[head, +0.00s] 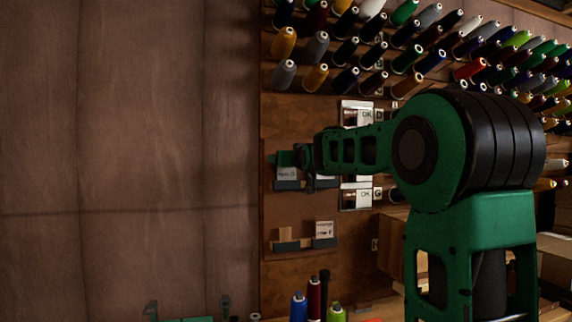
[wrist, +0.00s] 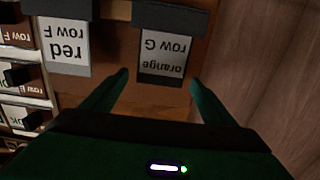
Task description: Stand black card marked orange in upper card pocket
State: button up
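A card with a white label reading "orange row G" (wrist: 163,52) and a dark edge strip stands in a dark pocket (wrist: 172,17) in the wrist view, which is upside down. In the head view, a card in the upper left pocket (head: 287,173) appears to be the same one; its print is too small to read. My gripper (wrist: 159,78) is open. Its fingertips are spread to either side of the card's free edge, and no grip on it shows. In the head view my gripper (head: 290,157) is just above the upper pockets.
A "red row F" card (wrist: 65,47) stands in the neighbouring pocket. Thread spools (head: 345,50) fill the wall above; loose spools (head: 313,300) stand below. The left wall is bare.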

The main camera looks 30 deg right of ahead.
jog(key=v, duration=1)
jog(key=shift+s, duration=0.3)
jog(key=shift+a, duration=0.15)
jog(key=s+f+m+g, duration=0.1)
jog(key=s+f+g, duration=0.2)
jog(key=s+f, duration=0.45)
jog(key=s+f+g+y, duration=0.1)
jog(key=s+f+g, duration=0.25)
jog(key=f, duration=0.65)
jog(key=s+f+m+g, duration=0.1)
jog(key=s+f+g, duration=0.2)
jog(key=s+f, duration=0.45)
jog(key=s+a+f+g+y, duration=0.2)
jog(key=s+a+f+g, duration=0.1)
jog(key=s+f, duration=0.5)
jog(key=s+a+f+m+g+y, duration=0.1)
jog(key=s+a+f+g, duration=0.3)
jog(key=s+f, duration=0.5)
jog(key=s+y, duration=0.1)
jog(key=s, duration=0.4)
jog(key=shift+a+g, duration=0.25)
jog(key=shift+g, duration=0.1)
